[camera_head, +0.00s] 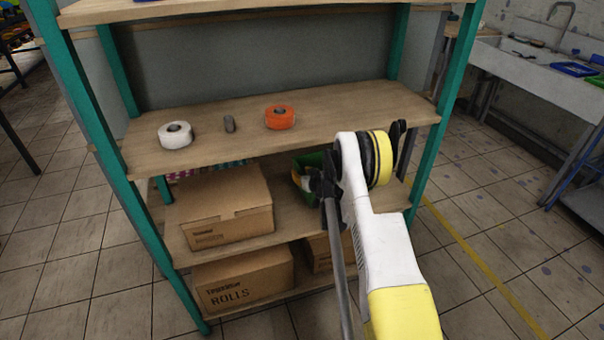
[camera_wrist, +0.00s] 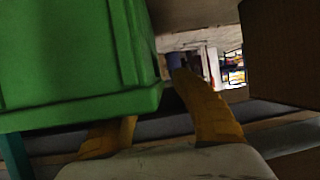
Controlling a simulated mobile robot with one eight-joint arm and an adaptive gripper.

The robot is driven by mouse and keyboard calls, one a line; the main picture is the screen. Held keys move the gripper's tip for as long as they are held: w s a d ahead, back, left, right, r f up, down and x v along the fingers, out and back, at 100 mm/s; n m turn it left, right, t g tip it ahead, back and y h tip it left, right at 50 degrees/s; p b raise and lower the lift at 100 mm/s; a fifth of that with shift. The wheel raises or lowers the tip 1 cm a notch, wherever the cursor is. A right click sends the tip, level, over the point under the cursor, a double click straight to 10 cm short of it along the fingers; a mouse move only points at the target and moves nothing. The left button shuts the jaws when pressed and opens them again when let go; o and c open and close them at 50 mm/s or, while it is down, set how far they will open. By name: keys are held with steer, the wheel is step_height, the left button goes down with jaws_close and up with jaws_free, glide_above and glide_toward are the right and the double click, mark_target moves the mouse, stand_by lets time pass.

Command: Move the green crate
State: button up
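The green crate (camera_head: 305,175) is on the middle shelf, partly hidden by my arm in the head view. In the wrist view the crate (camera_wrist: 75,60) fills the upper left, very close. My gripper (camera_wrist: 158,118) has two yellow fingers set apart. The left finger passes behind the crate's lower edge, so its tip is hidden. The right finger stands just right of the crate's corner. I cannot tell whether either finger touches the crate. In the head view my fingers are hidden.
A cardboard box (camera_head: 220,207) sits left of the crate on the same shelf. Boxes (camera_head: 243,280) stand below. Teal posts (camera_head: 440,120) frame the shelves. Right floor is clear.

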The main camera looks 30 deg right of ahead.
steer(key=v, duration=0.7)
steer(key=shift+s+r, duration=0.15)
steer(key=shift+s, duration=0.1)
stand_by(0.5)
